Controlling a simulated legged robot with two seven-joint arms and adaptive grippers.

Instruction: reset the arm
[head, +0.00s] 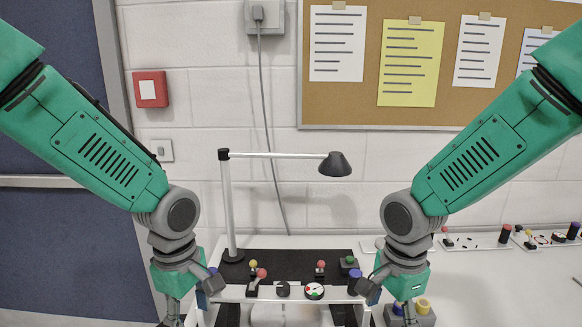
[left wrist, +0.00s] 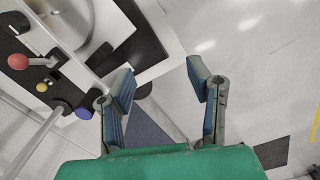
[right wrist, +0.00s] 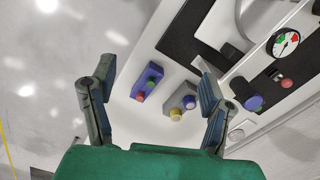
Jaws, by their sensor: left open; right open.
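My left gripper (head: 190,302) hangs at the left front corner of the fixture panel (head: 285,299) in the head view. In the left wrist view its fingers (left wrist: 160,75) are spread with nothing between them. My right gripper (head: 389,302) hangs at the panel's right front corner. In the right wrist view its fingers (right wrist: 155,75) are spread and empty. Both arms reach down from the upper corners. The head view's lower edge cuts off the fingertips. The panel carries red-topped levers (head: 261,273), a round gauge (head: 314,291) and a blue knob (head: 355,273).
A lamp (head: 339,164) on a post stands behind the panel, between the arms. More controls (head: 473,242) line the back right. The white table right of my right gripper is mostly clear.

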